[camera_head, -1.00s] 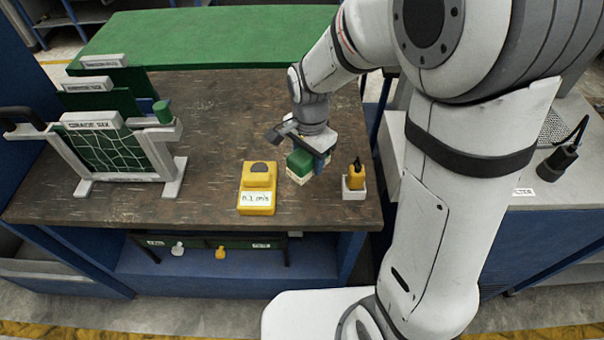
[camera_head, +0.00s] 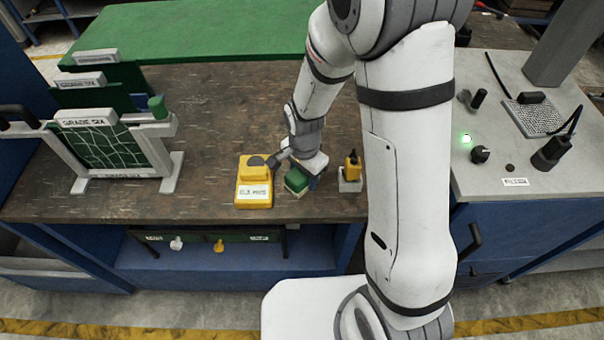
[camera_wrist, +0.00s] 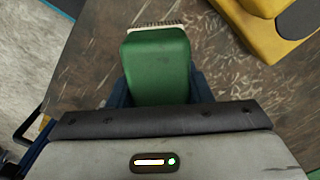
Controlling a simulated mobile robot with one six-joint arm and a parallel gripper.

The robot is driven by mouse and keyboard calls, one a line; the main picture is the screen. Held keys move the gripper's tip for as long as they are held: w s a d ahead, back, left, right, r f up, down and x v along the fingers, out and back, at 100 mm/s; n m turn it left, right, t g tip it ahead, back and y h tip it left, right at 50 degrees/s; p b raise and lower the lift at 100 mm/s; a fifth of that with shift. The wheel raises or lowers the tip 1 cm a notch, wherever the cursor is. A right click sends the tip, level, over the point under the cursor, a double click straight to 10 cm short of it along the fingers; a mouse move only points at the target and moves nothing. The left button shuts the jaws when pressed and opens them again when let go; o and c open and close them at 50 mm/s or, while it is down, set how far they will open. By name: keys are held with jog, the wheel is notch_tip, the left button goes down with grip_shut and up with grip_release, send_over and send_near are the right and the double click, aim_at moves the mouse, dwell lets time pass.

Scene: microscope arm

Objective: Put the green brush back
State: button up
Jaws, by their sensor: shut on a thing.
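The green brush (camera_head: 297,181) is a small block with a green back and pale bristles. It sits low over the dark bench top between the yellow meter and the small grey holder. My gripper (camera_head: 303,184) is shut on it. In the wrist view the green brush (camera_wrist: 158,62) sticks out from between the dark blue fingers of my gripper (camera_wrist: 160,90), with bristles at its far edge. I cannot tell whether the bristles touch the bench.
A yellow meter (camera_head: 254,184) stands just left of the brush. A grey holder (camera_head: 350,184) with a yellow tool stands just right. A frame with a green net panel (camera_head: 105,148) stands at the left. The bench top (camera_head: 215,115) behind is clear.

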jog(key=shift+f, duration=0.25)
jog(key=o, duration=0.9)
jog(key=shift+r, duration=0.1)
notch_tip(320, 180, up, 12)
jog(key=shift+d+r, duration=0.1)
jog(key=shift+r, duration=0.15)
jog(key=s+d+r+n+t, duration=0.1)
jog(key=s+d+r+n, duration=0.2)
jog(key=s+d, duration=0.1)
jog(key=s+d+r+n+t, duration=0.1)
jog(key=s+d+r+n, duration=0.2)
jog(key=s+d, duration=0.1)
jog(key=s+d+r+n+t, duration=0.1)
jog(key=s+d+r+n, duration=0.2)
jog(key=s+r, duration=0.1)
jog(key=shift+s+d, duration=0.3)
jog(key=shift+d, duration=0.1)
